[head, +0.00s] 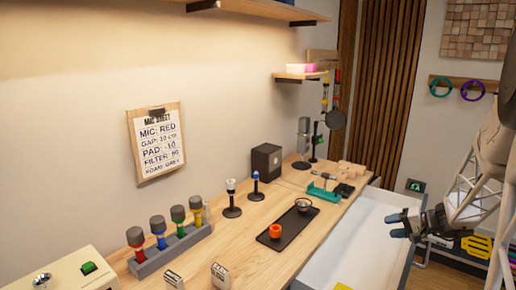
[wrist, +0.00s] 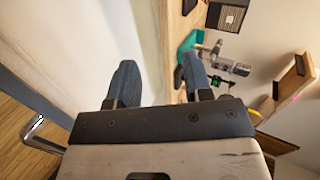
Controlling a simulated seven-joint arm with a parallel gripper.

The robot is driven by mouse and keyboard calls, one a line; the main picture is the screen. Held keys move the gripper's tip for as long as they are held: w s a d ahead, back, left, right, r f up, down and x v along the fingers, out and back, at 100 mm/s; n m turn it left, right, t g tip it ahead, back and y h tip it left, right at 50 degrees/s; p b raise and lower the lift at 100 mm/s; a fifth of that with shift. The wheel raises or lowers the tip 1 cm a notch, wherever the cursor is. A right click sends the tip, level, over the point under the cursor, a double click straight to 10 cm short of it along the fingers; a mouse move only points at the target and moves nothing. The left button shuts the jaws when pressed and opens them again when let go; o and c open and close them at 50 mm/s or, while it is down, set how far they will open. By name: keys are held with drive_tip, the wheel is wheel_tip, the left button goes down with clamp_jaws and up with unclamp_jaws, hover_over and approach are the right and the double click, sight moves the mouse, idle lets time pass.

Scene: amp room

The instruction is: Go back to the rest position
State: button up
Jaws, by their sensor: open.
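My gripper (head: 394,226) is at the right in the head view, with its dark fingers pointing left. In that view it overlaps the white open drawer (head: 345,245) at the front of the wooden desk (head: 240,255). In the wrist view the gripper (wrist: 160,62) has its two fingers spread wide apart with nothing between them. The pale drawer shows behind and left of the fingers there. The exact height of the gripper over the drawer cannot be told.
A black tray (head: 270,239) holds an orange cup (head: 276,231) and a small bowl (head: 303,205). Microphones stand in a grey rack (head: 172,250) at the left. A teal stand (head: 322,192) and a black box (head: 266,160) are farther back. A shelf (head: 300,75) hangs above.

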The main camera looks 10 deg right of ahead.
drive_tip(key=s+a+r+n+g+h, duration=0.1)
drive_tip(key=s+a+r+g, duration=0.2)
drive_tip(key=a, duration=0.5)
drive_tip(key=s+a+r+n+g+h, duration=0.15)
drive_tip(key=s+a+r, duration=0.3)
drive_tip(key=a, duration=0.45)
drive_tip(key=s+a+r+n+g, duration=0.25)
drive_tip(key=s+a, duration=0.25)
drive_tip(key=a, duration=0.3)
drive_tip(key=s+a+r+n+h, duration=0.1)
drive_tip(key=s+a+h, duration=0.1)
drive_tip(key=s, duration=0.4)
drive_tip(key=s+a+r+h, duration=0.1)
drive_tip(key=s+a+h, duration=0.1)
drive_tip(key=s+a, duration=0.2)
drive_tip(key=s+a+r+n+t+h, duration=0.1)
drive_tip(key=s+a, duration=0.3)
drive_tip(key=s, duration=0.5)
drive_tip(key=shift+s+r+n+h, duration=0.2)
drive_tip(key=shift+r+n+h, duration=0.1)
drive_tip(key=shift+h, duration=0.55)
